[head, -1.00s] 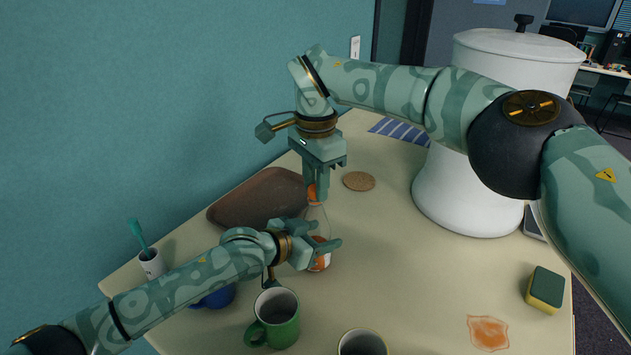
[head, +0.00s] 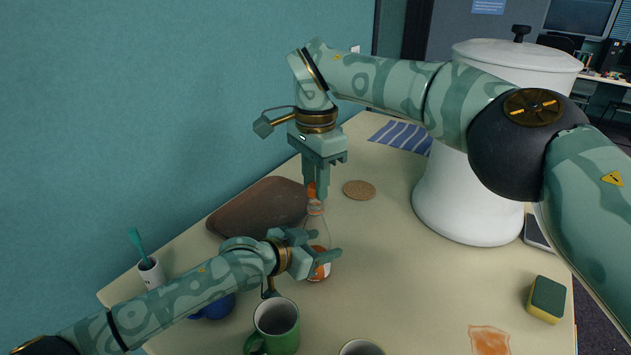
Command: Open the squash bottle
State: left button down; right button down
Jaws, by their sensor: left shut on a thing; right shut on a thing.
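The squash bottle (head: 317,232) is clear, with an orange label, and stands upright near the middle of the table. My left gripper (head: 322,252) is shut around its body, and its fingers hide part of the bottle. My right gripper (head: 316,191) points straight down above the bottle and is shut on the orange cap (head: 311,190). The fingers partly hide the cap. The bottle's neck shows just below the fingertips; the cap sits at or slightly above its top.
A brown tray (head: 240,212) lies behind the bottle, with a cork coaster (head: 359,190) to the right. A green mug (head: 278,330), another mug (head: 361,348) and a cup with a toothbrush (head: 151,272) stand nearer. A big white pot (head: 465,200), sponge (head: 546,299) and orange spill (head: 489,340) are right.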

notch_tip(320, 180, up, 4)
jog(key=shift+f, duration=0.2)
pick_arm(q)
jog(key=shift+c, duration=1.9)
grip_release()
pick_arm(e)
jog(key=r+p, duration=0.2)
jog(key=r, duration=0.1)
jog(key=r+p, duration=0.1)
jog(key=r, duration=0.1)
jog(key=shift+s+p, duration=0.35)
pick_arm(q)
jog(key=v, duration=1.2)
